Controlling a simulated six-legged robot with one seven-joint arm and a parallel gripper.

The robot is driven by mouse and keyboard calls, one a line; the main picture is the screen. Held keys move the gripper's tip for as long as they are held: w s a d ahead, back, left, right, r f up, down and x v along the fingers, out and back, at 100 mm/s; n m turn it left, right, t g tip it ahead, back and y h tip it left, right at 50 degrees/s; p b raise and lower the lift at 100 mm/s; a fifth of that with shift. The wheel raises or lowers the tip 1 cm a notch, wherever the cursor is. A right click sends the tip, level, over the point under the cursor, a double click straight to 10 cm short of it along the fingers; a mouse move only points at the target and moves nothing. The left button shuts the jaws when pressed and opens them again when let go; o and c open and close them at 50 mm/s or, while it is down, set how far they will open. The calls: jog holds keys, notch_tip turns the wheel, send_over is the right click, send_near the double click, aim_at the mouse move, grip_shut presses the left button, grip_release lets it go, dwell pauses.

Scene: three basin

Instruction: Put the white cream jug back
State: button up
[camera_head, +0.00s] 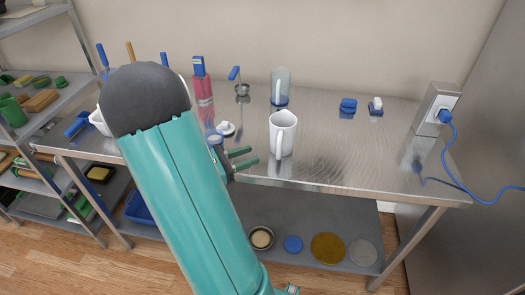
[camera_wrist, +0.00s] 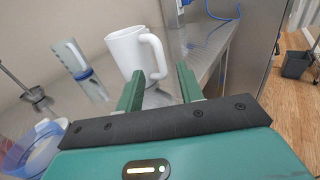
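The white cream jug (camera_head: 282,133) stands upright on the steel table (camera_head: 340,150), near its front edge. I cannot tell whether a fingertip touches the jug.
Behind the jug stands a clear container with a blue base (camera_head: 280,88). Blue items (camera_head: 348,106) and a socket box (camera_head: 436,108) with a blue cable are at the right. A small white-topped item (camera_head: 226,128) is near my gripper.

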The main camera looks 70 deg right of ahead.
jog(key=shift+v, duration=0.8)
jog(key=w+a+r+m+t+y, duration=0.2)
jog(key=a+t, duration=0.4)
jog(key=a, duration=0.6)
jog(key=w+a+r+m+t+y, duration=0.2)
jog(key=a+r+m+t+y, duration=0.2)
jog(key=a, duration=0.9)
jog(key=w+a+r+m+t+y, duration=0.2)
jog(key=a+r+t+y, duration=0.4)
jog(key=a, duration=0.6)
jog(key=shift+w+a+m+t+y, duration=0.15)
jog(key=shift+a+m+t+y, duration=0.05)
jog(key=shift+m+t+y, duration=0.55)
jog(key=shift+d, duration=0.2)
